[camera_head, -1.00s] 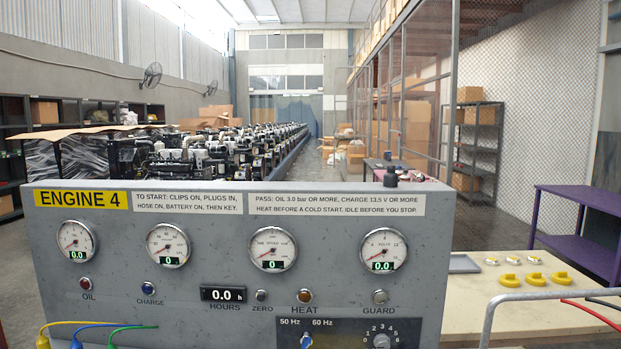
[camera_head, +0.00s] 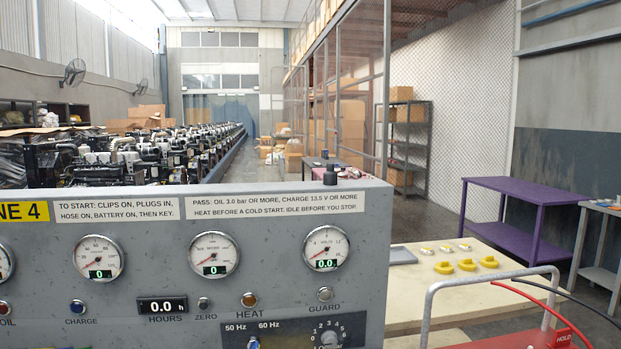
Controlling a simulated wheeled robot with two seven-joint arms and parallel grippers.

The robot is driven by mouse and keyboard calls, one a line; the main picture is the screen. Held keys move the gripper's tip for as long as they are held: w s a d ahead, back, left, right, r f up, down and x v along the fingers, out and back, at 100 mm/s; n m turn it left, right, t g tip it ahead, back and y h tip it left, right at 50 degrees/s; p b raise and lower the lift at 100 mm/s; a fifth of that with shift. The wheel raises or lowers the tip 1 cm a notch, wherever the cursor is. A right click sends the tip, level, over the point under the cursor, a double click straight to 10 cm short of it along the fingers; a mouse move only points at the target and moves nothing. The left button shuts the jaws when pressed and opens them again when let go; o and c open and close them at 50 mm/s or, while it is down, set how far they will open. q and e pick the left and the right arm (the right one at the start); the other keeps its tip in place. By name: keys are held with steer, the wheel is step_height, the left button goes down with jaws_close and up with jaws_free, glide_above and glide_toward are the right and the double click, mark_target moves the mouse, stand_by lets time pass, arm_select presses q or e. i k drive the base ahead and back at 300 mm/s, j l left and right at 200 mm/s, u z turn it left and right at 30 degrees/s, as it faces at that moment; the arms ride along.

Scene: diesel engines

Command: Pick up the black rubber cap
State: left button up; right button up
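A small dark, cylinder-like object (camera_head: 331,176) shows at the top edge of the grey engine panel (camera_head: 150,235), right of centre. It could be the black rubber cap, but it is too small to tell. I cannot tell whether it stands on the panel or behind it. Neither of my grippers is in view.
The panel with gauges fills the lower left. Right of it, a beige bench (camera_head: 410,292) holds yellow pieces (camera_head: 466,265) and a grey tray (camera_head: 402,256). A metal handle (camera_head: 428,310) and red cable (camera_head: 540,304) are in front. A purple table (camera_head: 520,190) stands at right.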

mark_target(330, 176)
steer(key=i+l+z, duration=0.1)
steer(key=z, duration=0.25)
steer(key=i+l+z, duration=0.1)
steer(key=l+z, duration=0.15)
steer(key=z, duration=0.15)
steer(key=i+l+z, duration=0.1)
steer(key=z, duration=0.25)
steer(key=u, duration=1.35)
steer(key=i+j, duration=0.1)
steer(key=j, duration=0.2)
steer(key=i+j, duration=0.15)
steer(key=j, duration=0.15)
steer(key=i+j, duration=0.1)
steer(key=j, duration=0.2)
steer(key=z, duration=0.7)
